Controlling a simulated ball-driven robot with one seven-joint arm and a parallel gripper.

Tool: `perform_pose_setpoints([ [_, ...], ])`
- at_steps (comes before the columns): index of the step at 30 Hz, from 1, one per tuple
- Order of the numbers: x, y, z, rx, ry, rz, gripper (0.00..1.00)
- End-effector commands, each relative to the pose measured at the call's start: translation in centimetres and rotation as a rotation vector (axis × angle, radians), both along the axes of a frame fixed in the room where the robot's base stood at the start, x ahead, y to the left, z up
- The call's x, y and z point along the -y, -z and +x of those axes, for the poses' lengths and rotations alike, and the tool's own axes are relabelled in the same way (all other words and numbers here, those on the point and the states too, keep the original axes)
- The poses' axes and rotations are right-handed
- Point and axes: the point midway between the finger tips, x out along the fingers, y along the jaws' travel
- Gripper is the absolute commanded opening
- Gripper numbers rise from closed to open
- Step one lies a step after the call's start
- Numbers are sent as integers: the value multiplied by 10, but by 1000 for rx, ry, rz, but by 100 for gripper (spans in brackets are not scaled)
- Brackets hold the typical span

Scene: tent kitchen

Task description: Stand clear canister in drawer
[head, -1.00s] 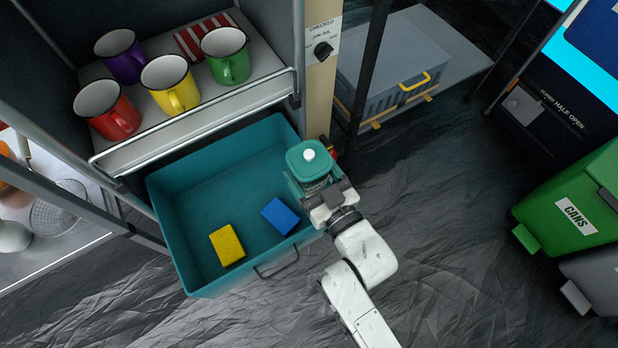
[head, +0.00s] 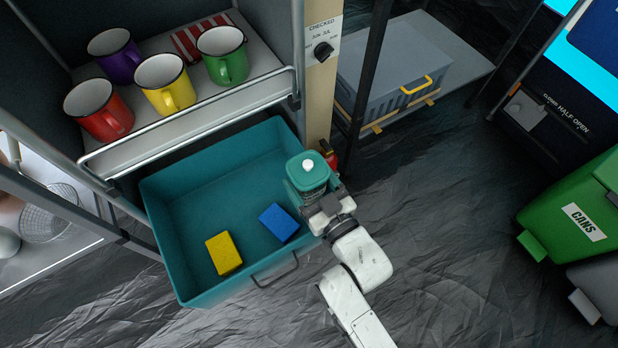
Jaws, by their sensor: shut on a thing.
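The clear canister (head: 308,174) has a teal lid with a white knob, and I see it from above in the head view. My gripper (head: 318,200) is shut on the canister and holds it roughly upright. The canister is over or just beside the right wall of the teal drawer (head: 172,245); its height above the drawer I cannot tell. The drawer is pulled open. A yellow sponge (head: 224,253) and a blue sponge (head: 279,222) lie on its floor. The gripper's fingers partly hide the canister's body.
Above the drawer, a shelf with a metal rail (head: 190,115) holds red, yellow, green and purple mugs (head: 165,85). The drawer's back and left floor are bare. A green bin (head: 570,215) stands far right.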

Motion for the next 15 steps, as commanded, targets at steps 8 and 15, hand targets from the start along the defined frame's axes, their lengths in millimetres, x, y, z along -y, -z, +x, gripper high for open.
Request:
perform_pose_setpoints([
  [8,0,10,-1,-4,0,-4,23],
  [15,1,15,-2,-15,-1,-10,94],
])
